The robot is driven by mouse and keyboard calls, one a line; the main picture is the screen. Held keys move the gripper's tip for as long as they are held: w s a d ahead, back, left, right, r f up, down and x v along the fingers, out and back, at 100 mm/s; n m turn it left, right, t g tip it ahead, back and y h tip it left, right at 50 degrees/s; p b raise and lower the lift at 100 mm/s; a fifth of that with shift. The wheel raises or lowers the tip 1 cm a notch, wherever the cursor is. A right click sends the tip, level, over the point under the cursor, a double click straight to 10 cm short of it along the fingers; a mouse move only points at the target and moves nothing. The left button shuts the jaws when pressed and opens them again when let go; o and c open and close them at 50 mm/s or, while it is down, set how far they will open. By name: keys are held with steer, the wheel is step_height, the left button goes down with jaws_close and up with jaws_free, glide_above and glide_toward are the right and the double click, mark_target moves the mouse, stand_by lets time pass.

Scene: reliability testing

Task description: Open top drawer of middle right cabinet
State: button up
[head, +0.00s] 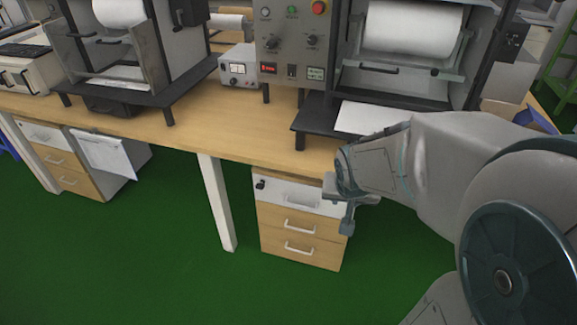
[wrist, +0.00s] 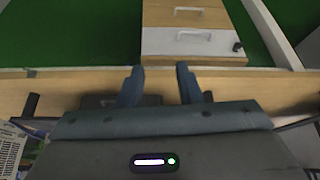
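The cabinet (head: 300,227) stands under the table on the right. Its white top drawer (head: 282,191) has a pale handle (head: 300,200) and a dark lock at its left. The drawer looks closed. My gripper (head: 347,215) is at the cabinet's upper right corner in the head view and hides part of it. In the wrist view, my gripper (wrist: 159,70) is open, with its two fingers apart and nothing between them. There the top drawer (wrist: 160,42) appears inverted beyond the fingertips, with its handle (wrist: 195,36) ahead and to the right.
The wooden table edge (head: 250,155) runs above the cabinet. A white table leg (head: 217,203) stands left of it. Another cabinet (head: 68,175) is farther left, with a white clipboard-like sheet (head: 103,153) hanging near it. The green floor in front is clear. Test machines stand on the table.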

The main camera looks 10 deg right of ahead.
steer(key=w+f+m+t+y+b, duration=0.1)
steer(key=w+f+b, duration=0.25)
steer(key=f, duration=0.35)
steer(key=w+d+f+m+t+b, duration=0.1)
steer(key=w+f+b, duration=0.25)
steer(key=f, duration=0.35)
steer(key=w+f+m+t+y+b, duration=0.1)
steer(key=w+f+m+b, duration=0.2)
steer(key=f, duration=0.4)
steer(key=m+t+y+b, duration=0.6)
steer(key=m+t+b, duration=0.1)
steer(key=b, duration=0.5)
glide_toward(300, 206)
steer(key=b+x, duration=0.2)
steer(key=x, duration=0.3)
steer(key=b+x, duration=0.2)
steer(key=x, duration=0.3)
steer(key=shift+w+f, duration=0.2)
steer(key=shift+f, duration=0.05)
jaws_close()
